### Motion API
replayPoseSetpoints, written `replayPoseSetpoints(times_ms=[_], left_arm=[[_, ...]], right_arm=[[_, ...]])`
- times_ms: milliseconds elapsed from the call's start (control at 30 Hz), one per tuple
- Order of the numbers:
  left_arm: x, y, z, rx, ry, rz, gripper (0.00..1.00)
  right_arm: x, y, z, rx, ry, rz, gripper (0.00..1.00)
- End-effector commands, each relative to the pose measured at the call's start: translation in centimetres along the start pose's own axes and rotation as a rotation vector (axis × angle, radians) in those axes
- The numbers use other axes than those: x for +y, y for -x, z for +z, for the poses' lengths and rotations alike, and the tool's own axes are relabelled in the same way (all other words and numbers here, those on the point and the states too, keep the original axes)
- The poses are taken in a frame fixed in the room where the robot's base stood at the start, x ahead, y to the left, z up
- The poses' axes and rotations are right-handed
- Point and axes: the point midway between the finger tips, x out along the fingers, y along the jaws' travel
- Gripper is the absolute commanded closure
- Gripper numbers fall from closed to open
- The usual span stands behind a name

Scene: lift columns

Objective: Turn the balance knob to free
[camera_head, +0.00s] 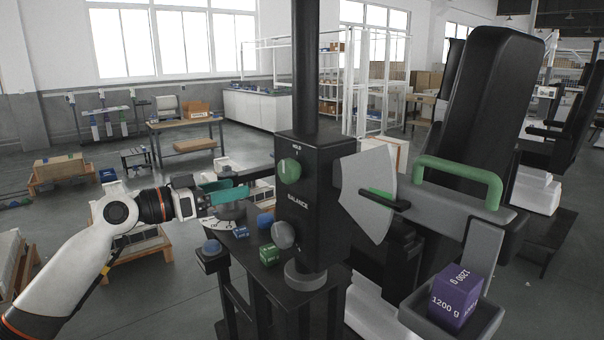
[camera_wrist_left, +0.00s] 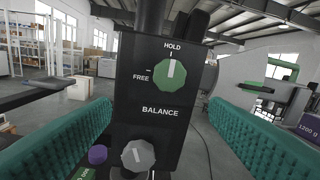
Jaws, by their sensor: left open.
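A round green knob (camera_head: 289,170) is on the front of a black box (camera_head: 321,215) on an upright column. In the left wrist view the green knob (camera_wrist_left: 168,74) is between the words HOLD above and FREE at its left, with BALANCE printed below. Its white pointer line points up to HOLD. A grey knob (camera_wrist_left: 138,155) sits lower on the same box. My left gripper (camera_head: 232,192) is open, with teal fingers, left of the box and apart from the knob. In the wrist view its fingers stand on either side of the box. My right gripper is not in view.
At right are a green handle (camera_head: 458,178) and a purple 1200 g block (camera_head: 459,299) in a grey tray (camera_head: 418,318).

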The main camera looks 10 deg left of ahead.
Motion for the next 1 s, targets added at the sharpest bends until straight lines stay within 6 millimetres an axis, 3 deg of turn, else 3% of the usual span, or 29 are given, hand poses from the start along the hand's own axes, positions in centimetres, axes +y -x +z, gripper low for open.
replayPoseSetpoints(times_ms=[167, 400, 700, 1000], left_arm=[[-1.3, -0.7, 1.2, -0.007, -0.012, -0.032, 0.3], [-1.4, -5.1, 1.5, -0.009, -0.009, -0.031, 0.3], [-1.4, -10.3, 1.3, -0.007, -0.009, -0.028, 0.3], [-1.4, -11.8, 1.0, -0.006, -0.012, -0.027, 0.3]], right_arm=[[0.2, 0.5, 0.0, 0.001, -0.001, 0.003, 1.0], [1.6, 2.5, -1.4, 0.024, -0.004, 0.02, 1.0], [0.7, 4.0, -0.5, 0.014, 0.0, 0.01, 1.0], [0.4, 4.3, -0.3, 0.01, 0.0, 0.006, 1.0]])
